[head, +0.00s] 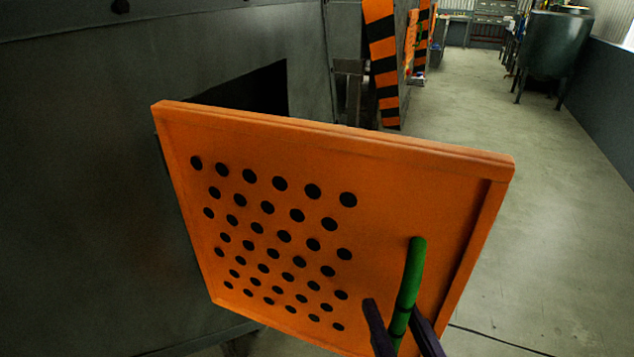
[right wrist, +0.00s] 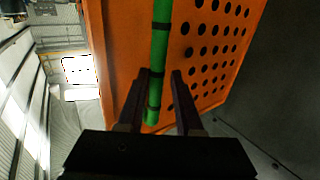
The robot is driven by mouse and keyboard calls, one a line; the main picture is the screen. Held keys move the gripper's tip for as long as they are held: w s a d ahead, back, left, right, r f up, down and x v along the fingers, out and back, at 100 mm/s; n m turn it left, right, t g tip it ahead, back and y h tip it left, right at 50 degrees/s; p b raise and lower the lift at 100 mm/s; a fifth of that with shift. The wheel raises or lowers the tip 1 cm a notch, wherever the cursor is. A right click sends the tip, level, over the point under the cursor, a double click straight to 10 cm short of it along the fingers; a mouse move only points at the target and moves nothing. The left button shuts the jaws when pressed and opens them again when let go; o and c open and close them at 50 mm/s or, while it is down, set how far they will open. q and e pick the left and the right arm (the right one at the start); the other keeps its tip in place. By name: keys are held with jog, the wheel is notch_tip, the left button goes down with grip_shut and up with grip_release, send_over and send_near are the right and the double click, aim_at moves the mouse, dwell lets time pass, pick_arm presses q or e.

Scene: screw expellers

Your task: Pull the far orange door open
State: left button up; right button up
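One orange door (head: 270,150) with rows of black holes stands swung out from the dark machine, hinged at its left side. It also shows in the right wrist view (right wrist: 115,60). A green bar handle (head: 413,265) with dark bands is on its front near the free edge. My right gripper (head: 392,307) is at the handle's lower part, with one finger on each side. In the right wrist view the handle (right wrist: 160,45) passes between the fingers, which are apart with visible gaps beside it. My left gripper is not in view.
The dark machine wall (head: 80,180) fills the left, with a dark opening (head: 255,88) behind the door. A striped orange-black panel (head: 382,60) stands beyond. The floor (head: 540,220) at right is clear. A green tank (head: 553,42) stands far back.

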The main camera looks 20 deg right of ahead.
jog(key=shift+o, duration=1)
jog(key=shift+d, duration=0.1)
jog(key=b+v, duration=0.1)
jog(key=v, duration=0.9)
jog(key=shift+w, duration=0.1)
